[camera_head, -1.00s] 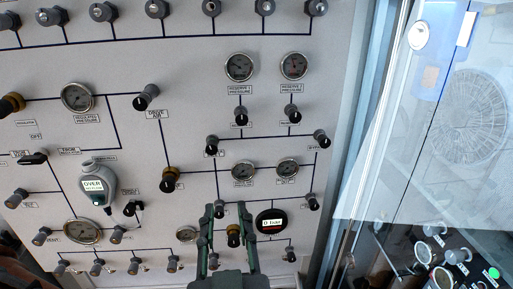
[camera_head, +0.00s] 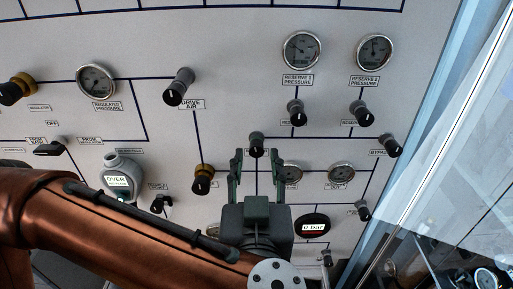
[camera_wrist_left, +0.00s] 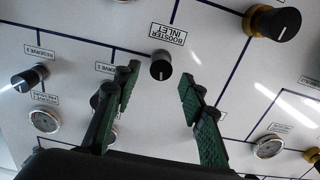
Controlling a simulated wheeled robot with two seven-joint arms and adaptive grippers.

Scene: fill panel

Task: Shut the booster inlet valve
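The booster inlet valve is a small black knob (camera_wrist_left: 161,66) with a white index line, beside the label "BOOSTER INLET" (camera_wrist_left: 167,34), which reads upside down in the left wrist view. In the head view the knob (camera_head: 256,145) stands on the panel just above my left gripper (camera_head: 258,156). The left gripper (camera_wrist_left: 157,80) is open and empty. Its two green fingertips lie on either side of the knob, with clear gaps on both sides. I cannot tell how far the fingertips are from the panel. My right gripper is not in view.
A gold-based black knob (camera_head: 203,180) stands left of the gripper. The reserve 1 knob (camera_head: 297,112) and a gauge (camera_head: 341,173) are to the right. A digital display (camera_head: 313,226) sits lower right. Glass (camera_head: 450,150) borders the panel's right side.

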